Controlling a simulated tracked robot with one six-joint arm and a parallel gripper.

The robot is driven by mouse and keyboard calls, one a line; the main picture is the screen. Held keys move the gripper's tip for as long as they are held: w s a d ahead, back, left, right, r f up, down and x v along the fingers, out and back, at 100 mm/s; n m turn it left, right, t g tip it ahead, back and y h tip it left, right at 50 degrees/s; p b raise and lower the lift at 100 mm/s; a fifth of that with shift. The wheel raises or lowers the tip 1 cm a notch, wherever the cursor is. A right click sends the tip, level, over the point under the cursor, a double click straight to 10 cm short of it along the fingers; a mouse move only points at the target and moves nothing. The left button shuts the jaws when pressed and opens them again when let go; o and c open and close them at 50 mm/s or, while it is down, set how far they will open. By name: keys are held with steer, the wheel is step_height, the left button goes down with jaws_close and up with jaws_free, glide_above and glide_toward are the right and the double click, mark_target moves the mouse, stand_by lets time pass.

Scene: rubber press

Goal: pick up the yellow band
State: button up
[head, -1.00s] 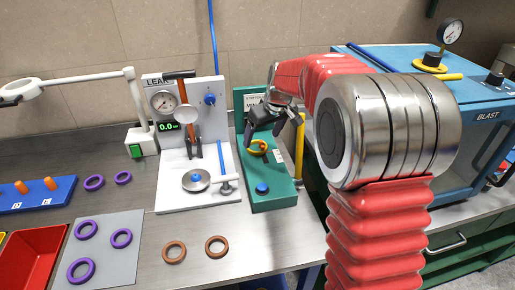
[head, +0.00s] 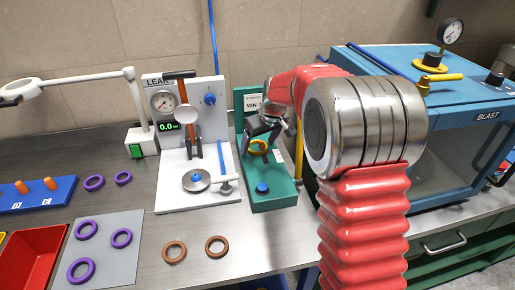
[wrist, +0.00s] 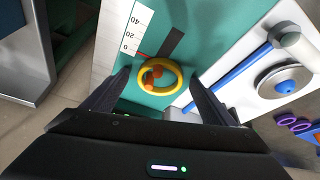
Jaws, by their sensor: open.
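The yellow band (head: 258,147) is a small ring on the green stand (head: 270,195). In the wrist view the yellow band (wrist: 141,77) circles orange pegs (wrist: 154,72), beside a white scale marked 0, 20, 40. My gripper (head: 263,137) is open at the band in the head view. In the wrist view its two dark fingers (wrist: 157,90) point toward the band, one on each side, with a gap to each. The fingers partly cover the band's surroundings in the head view, so contact is hard to judge there.
The white leak-test stand (head: 170,190) with a gauge stands just left of the green stand. The blue blast cabinet (head: 455,120) is at the right. Brown rings (head: 174,252), purple rings (head: 81,270) and a red tray (head: 35,262) lie to the left on the metal bench.

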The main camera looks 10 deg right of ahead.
steer(key=shift+c, duration=0.4)
steer(key=c, duration=1.1)
steer(key=shift+c, duration=0.2)
step_height(320, 180, up, 10)
